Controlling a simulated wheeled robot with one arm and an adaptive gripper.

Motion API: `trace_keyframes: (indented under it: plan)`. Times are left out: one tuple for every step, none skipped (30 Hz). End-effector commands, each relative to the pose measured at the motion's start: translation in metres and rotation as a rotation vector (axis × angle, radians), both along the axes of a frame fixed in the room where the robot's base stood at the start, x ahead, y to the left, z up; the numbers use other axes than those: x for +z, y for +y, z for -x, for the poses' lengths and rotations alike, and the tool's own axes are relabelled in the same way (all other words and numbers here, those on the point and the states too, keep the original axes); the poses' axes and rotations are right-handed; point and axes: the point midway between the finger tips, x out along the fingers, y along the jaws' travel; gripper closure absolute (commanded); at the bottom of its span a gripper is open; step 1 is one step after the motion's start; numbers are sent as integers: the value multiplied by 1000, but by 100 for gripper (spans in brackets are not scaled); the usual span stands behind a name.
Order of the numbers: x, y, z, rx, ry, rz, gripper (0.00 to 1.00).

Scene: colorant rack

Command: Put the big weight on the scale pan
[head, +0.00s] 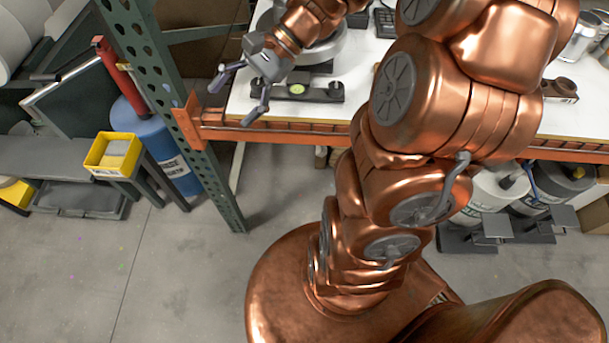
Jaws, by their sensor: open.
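My gripper (231,107) is at the upper left, over the front left edge of the white table. Its two grey fingers are spread apart with nothing between them. A round grey pan (329,50), apparently the scale's, sits on the table just behind and right of the gripper, partly covered by my wrist. A dark bar with a yellow-green round spot (297,89) lies in front of it. I cannot make out the big weight for sure. A small brown block with a round top (562,88) stands at the right, beyond my arm.
The white table (350,118) has an orange front beam (270,130). A green perforated upright (190,110) stands left of the gripper. Metal cans (582,40) are at the back right. A yellow bin (113,155) and a blue cylinder (165,145) are on the left. My arm hides the table's middle.

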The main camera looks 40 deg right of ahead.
Motion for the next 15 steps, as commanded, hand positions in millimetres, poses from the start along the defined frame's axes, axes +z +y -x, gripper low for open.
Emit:
trace_keyframes:
  plan:
    - [-3, 14, 16, 79, -17, 56, 21]
    - [-6, 19, 25, 125, -30, 90, 21]
    - [-9, 25, 37, 184, -48, 135, 21]
    - [-11, 29, 45, 229, -60, 166, 21]
    - [-14, 33, 55, 275, -71, 198, 21]
    - [-18, 36, 67, 337, -87, 241, 21]
    - [-20, 38, 77, 382, -99, 272, 21]
    - [-23, 40, 86, 427, -111, 302, 21]
    - [-25, 40, 97, 487, -130, 342, 21]
    - [-27, 40, 105, 531, -144, 374, 21]
    - [-29, 39, 113, 575, -158, 403, 21]
    - [-32, 37, 124, 634, -175, 442, 21]
    - [-33, 36, 131, 679, -188, 472, 21]
    - [-35, 34, 139, 723, -202, 500, 21]
    - [-37, 30, 148, 780, -219, 537, 21]
